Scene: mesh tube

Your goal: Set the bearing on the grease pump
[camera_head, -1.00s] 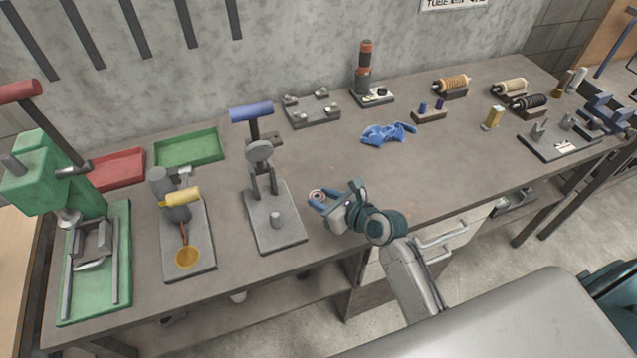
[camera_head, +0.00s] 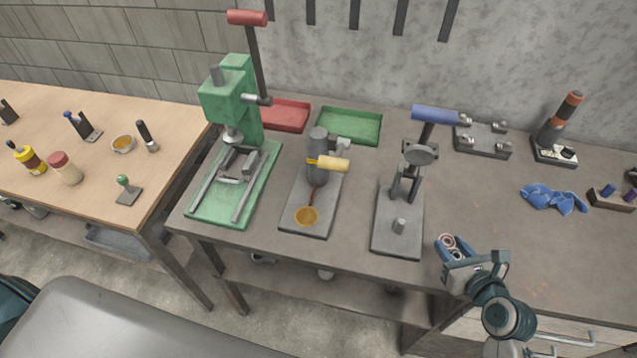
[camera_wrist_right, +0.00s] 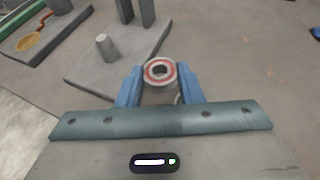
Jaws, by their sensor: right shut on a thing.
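The bearing (camera_head: 447,241), a small ring with a reddish face, is held between the blue fingertips of my right gripper (camera_head: 452,248). In the right wrist view the bearing (camera_wrist_right: 149,74) sits between both blue fingers of the gripper (camera_wrist_right: 160,88), its face with the hole showing. What looks like the grease pump (camera_head: 318,165) is a grey cylinder with a yellow handle on a grey plate. A reddish tube runs from it to a yellow cup (camera_head: 306,216), which looks empty. The bearing is well to the right of this cup. My left gripper is not in view.
A blue-handled lever press (camera_head: 435,114) with a short post (camera_head: 399,226) stands between gripper and pump. A green press (camera_head: 232,105) is left of the pump. Red (camera_head: 288,116) and green (camera_head: 350,125) trays lie behind. A wooden table (camera_head: 100,165) adjoins at left.

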